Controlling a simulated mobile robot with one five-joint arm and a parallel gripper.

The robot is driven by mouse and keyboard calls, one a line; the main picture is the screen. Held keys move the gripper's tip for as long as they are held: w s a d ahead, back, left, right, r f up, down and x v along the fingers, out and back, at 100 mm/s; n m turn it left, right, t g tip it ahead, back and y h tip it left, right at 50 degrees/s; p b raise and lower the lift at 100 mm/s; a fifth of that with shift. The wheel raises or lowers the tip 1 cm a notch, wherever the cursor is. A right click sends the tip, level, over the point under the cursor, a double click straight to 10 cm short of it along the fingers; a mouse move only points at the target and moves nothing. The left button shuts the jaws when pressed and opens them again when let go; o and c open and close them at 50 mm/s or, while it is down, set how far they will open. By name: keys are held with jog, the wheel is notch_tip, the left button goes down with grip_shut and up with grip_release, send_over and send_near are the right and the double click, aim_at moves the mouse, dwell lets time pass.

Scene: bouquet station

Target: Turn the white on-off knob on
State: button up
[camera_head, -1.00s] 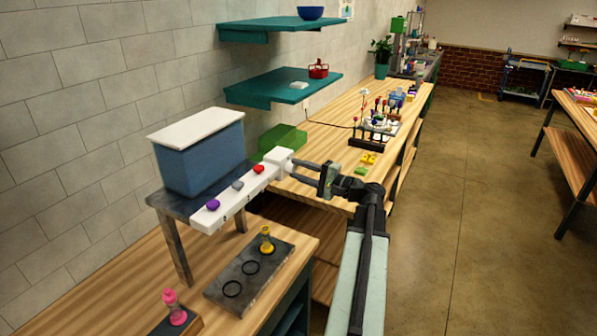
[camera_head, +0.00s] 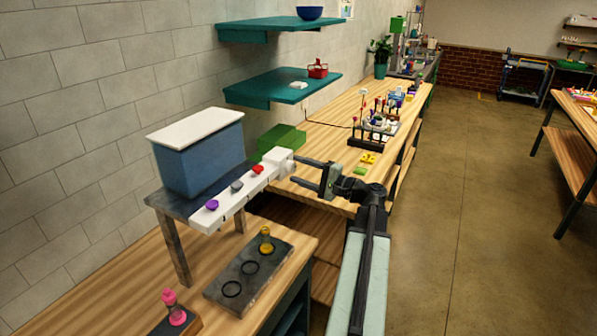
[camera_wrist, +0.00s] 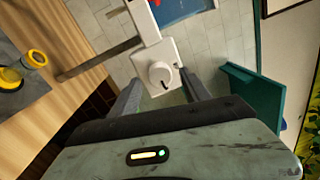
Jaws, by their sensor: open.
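The white on-off knob (camera_wrist: 160,75) is a round dial with a dark mark toward its lower right in the wrist view. It sits on a square white end block (camera_wrist: 168,52), at the end of a long white bar (camera_head: 229,200) in the head view. My gripper (camera_wrist: 161,92) is open, with its two dark fingers on either side of the knob and apart from it. In the head view, my gripper (camera_head: 295,169) has its fingertips beside the end block. I cannot tell how deep the fingers reach past the knob.
The bar also carries purple (camera_head: 212,205), grey (camera_head: 237,186) and red (camera_head: 258,169) knobs. A blue tank (camera_head: 200,160) stands behind it. A green box (camera_head: 283,139) is just beyond the end block. Teal shelves (camera_head: 283,88) are on the wall.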

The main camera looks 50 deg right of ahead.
jog(key=v, duration=0.7)
jog(key=shift+s, duration=0.15)
